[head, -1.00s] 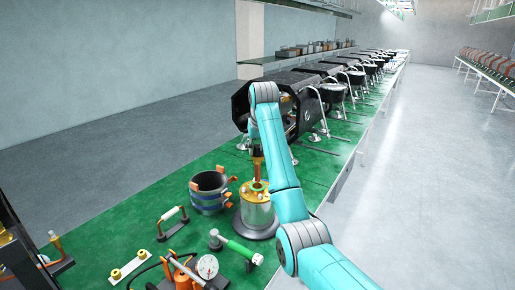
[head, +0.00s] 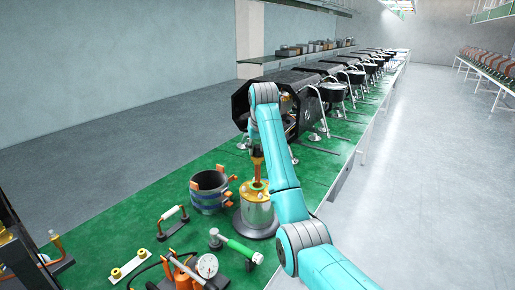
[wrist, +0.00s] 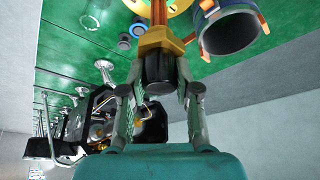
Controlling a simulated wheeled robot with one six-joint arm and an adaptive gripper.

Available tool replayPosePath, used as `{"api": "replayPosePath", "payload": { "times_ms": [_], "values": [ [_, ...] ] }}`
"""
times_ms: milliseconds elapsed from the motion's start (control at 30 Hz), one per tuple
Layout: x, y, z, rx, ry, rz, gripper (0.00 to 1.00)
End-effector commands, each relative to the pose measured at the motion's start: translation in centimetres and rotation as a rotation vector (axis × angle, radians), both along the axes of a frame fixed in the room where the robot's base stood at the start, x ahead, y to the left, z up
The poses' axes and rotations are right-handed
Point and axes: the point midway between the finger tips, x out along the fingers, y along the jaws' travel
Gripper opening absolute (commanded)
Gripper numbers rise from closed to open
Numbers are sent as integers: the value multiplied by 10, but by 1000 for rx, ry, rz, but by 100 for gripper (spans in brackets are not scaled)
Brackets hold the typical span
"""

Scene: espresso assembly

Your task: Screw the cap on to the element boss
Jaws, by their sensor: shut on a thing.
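In the wrist view, my gripper (wrist: 160,82) is shut on a black cap (wrist: 158,68), with one finger on each side. The cap lies against a brass hex collar, which I take for the element boss (wrist: 160,40). A copper-coloured stem runs from it to the brass top plate. In the head view, the stem (head: 257,165) stands upright over the steel boiler (head: 257,214) with its brass top. Whether the thread has caught cannot be told.
A dark banded ring with orange clamps (head: 209,192) stands just left of the boiler; it also shows in the wrist view (wrist: 228,30). A green-handled tool (head: 240,247) and a gauge (head: 207,266) lie in front. Black espresso machines (head: 310,95) line the bench behind.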

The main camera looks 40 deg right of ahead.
Motion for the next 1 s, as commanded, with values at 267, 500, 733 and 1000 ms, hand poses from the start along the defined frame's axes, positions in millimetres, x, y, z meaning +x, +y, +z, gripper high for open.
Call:
{"api": "replayPosePath", "payload": {
  "times_ms": [267,500,733,1000],
  "values": [
    [0,0,-4,0,-1,0,0],
    [0,0,-8,-1,-2,0,0],
    [0,0,-12,-1,-2,0,0],
    [0,0,-16,-1,-2,0,0]
  ]
}}
